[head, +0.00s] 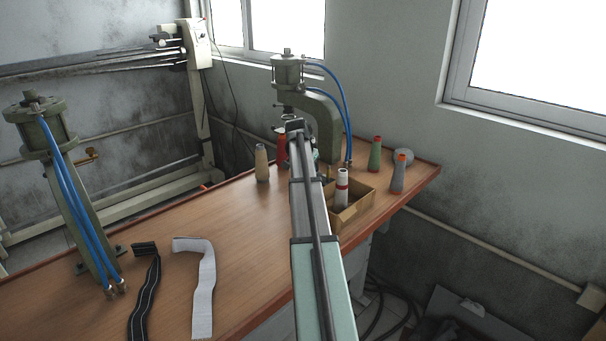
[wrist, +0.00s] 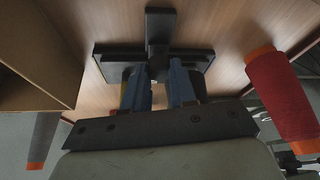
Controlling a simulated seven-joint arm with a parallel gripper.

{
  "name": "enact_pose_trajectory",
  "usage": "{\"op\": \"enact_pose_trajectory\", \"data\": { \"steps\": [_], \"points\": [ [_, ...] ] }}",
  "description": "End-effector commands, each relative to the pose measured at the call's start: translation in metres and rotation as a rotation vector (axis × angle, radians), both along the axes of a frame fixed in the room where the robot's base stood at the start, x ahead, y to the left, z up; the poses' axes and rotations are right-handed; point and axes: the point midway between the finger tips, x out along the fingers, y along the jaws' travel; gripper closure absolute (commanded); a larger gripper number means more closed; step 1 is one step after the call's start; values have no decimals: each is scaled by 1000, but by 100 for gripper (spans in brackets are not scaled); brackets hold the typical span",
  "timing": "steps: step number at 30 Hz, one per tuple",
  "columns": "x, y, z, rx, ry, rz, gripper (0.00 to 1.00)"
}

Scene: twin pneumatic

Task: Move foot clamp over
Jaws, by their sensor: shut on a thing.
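The foot clamp (wrist: 160,28) is a dark piece with a wide crossbar and an upright stub, seen in the wrist view over the wooden table top. My gripper (wrist: 158,80) has its two blue-grey fingers shut on the clamp's middle part. I cannot tell whether the clamp touches the table. In the head view my arm reaches to the far end of the table, near the green press (head: 328,125). There the arm hides my fingertips and most or all of the clamp. A second green pneumatic press (head: 45,130) stands at the left.
A red cone (wrist: 280,95) stands close at the right in the wrist view. A wooden box (head: 350,212) holding a white spool (head: 342,183) is right of my arm. Beige (head: 261,163), green (head: 375,155) and grey (head: 397,178) cones stand nearby. Black (head: 147,290) and white (head: 205,285) straps lie front left.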

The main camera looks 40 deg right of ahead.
Motion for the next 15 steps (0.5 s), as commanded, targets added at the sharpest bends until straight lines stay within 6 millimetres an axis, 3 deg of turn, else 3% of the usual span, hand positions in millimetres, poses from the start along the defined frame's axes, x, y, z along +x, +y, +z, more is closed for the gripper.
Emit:
{"op": "enact_pose_trajectory", "data": {
  "steps": [8,9,15],
  "points": [
    [0,-5,0,-5,0,0,100],
    [0,-5,0,-5,0,0,70],
    [0,-4,0,-3,-1,0,51]
  ]
}}
